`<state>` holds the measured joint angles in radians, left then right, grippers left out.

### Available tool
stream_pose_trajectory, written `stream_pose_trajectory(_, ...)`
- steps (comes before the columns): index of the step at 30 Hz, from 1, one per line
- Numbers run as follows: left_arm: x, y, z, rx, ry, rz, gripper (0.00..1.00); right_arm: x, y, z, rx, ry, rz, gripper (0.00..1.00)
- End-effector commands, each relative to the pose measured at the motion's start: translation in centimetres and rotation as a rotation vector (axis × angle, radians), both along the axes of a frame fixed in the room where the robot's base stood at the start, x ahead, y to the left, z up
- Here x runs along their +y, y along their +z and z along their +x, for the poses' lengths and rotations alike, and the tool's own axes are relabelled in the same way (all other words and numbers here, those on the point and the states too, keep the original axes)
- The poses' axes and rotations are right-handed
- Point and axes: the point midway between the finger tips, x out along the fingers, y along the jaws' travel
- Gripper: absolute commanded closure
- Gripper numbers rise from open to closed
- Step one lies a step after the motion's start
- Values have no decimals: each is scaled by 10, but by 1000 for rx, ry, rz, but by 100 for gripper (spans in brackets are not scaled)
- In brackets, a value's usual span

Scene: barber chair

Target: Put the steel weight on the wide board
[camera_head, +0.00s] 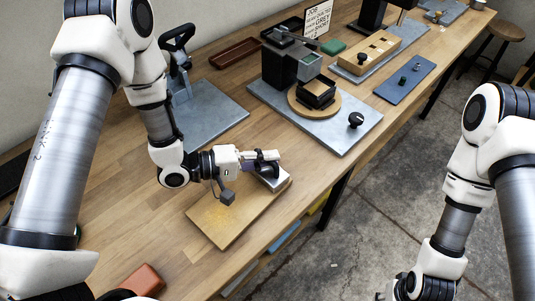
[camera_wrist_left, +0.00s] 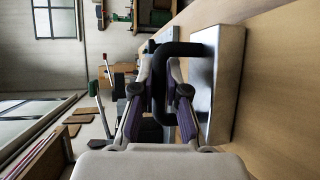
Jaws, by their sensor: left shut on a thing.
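The steel weight (camera_head: 272,181) is a grey block with a black handle. It is at the far right end of the wide board (camera_head: 215,218), a pale wooden board near the table's front edge. I cannot tell whether it touches the board or hangs just above it. My left gripper (camera_head: 264,157) is shut on the weight's handle and partly hides the weight. In the left wrist view the weight (camera_wrist_left: 226,85) stands out beside the fingers (camera_wrist_left: 160,95), which close around the black handle. My right arm shows at lower right, but its gripper is out of view.
A grey metal base (camera_head: 335,130) with a black machine and a round wooden disc stands beyond the board. A blue-grey plate (camera_head: 205,115) with a black lever is behind my left arm. A red-brown block (camera_head: 143,280) lies at the lower left. Bare wood surrounds the board's left side.

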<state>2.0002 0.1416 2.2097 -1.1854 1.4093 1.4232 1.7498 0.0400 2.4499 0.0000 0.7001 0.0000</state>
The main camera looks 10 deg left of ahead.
Motion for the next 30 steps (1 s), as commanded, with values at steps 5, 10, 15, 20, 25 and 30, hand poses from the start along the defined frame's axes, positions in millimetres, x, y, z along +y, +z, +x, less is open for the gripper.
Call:
stream_pose_trajectory(5,0,-1,0,-4,0,-3,100,0,-2,0,0,0,0,60)
stream_pose_trajectory(10,0,-2,0,0,0,0,62,0,-1,0,0,0,0,60)
stream_pose_trajectory(15,0,-2,0,0,0,0,62,0,-1,0,0,0,0,60)
stream_pose_trajectory(20,7,1,-2,0,5,-2,62,0,-1,0,0,0,0,60)
stream_pose_trajectory(25,33,7,-15,0,9,-5,62,0,-5,0,0,0,0,60)
stream_pose_trajectory(30,63,15,-30,-1,9,-5,62,0,-3,0,0,0,0,60)
